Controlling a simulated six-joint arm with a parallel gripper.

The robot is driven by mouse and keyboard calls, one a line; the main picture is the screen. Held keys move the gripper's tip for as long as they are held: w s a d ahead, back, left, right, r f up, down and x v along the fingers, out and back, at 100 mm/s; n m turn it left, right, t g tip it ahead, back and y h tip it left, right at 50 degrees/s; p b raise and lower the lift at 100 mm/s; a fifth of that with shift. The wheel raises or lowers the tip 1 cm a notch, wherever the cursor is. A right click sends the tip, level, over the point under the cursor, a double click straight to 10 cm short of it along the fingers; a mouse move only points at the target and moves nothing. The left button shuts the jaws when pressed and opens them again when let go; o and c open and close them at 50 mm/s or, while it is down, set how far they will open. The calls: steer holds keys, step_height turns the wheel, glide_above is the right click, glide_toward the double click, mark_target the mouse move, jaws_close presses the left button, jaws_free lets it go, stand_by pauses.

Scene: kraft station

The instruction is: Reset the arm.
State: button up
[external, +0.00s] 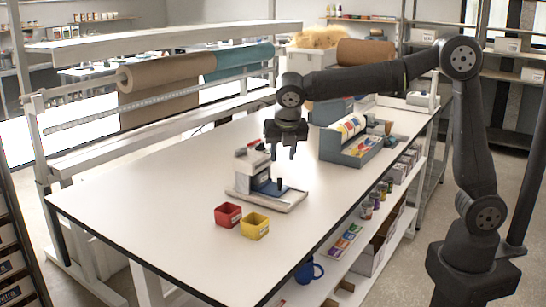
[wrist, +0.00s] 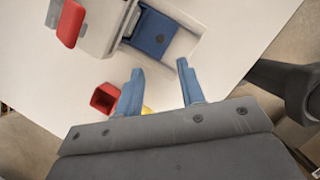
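My gripper (external: 286,150) hangs from my arm above the white table (external: 150,200), pointing down. In the wrist view my gripper (wrist: 158,88) shows two blue-grey fingers spread apart with nothing between them. It is over the table near a small white and grey device with a blue part (external: 262,180), which sits on a light tray (external: 290,201). The device also shows ahead of the fingers in the wrist view (wrist: 150,35). I cannot tell the exact height of the fingers above it.
A red bin (external: 228,215) and a yellow bin (external: 254,226) stand in front of the device. A grey-blue holder (external: 345,147) with colourful sheets stands at the back right. Brown (external: 165,82) and teal (external: 238,60) rolls hang behind the table. The table's left part is clear.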

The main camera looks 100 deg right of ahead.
mark_target(280, 179)
steer(key=x, duration=1.1)
steer(key=shift+d+f, duration=0.15)
steer(key=shift+f, duration=0.15)
steer(key=shift+s+r, duration=0.1)
